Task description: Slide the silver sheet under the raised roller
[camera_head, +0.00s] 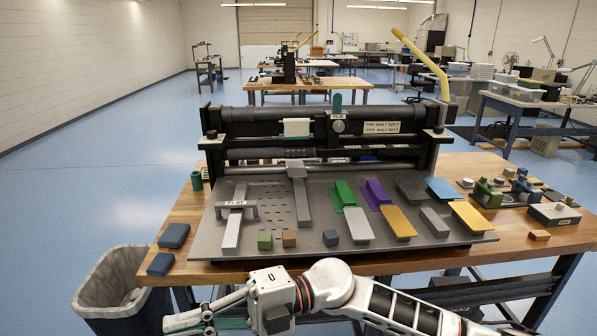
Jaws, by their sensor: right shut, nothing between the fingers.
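The press stands on the wooden table with a grey bed (330,200). A dark horizontal roller (265,154) spans its frame, with a shiny bar (255,170) lower in front. A silver strip (303,205) lies on the bed, its far end at the shiny bar; I cannot tell if it passes under. Another silver strip (232,236) lies at the left, crossed by a grey labelled bracket (237,211). Which one is the silver sheet is unclear. My right gripper (178,324) is low at the front left, off the table's front edge, shut and empty. My left gripper is not in view.
Green, purple, yellow, blue and grey strips (397,222) lie at the bed's right. Small blocks (289,238) line its front. Dark blue blocks (174,235) sit at the table's left. A bin (85,285) stands below left. A yellow lever (420,55) rises at the press's right.

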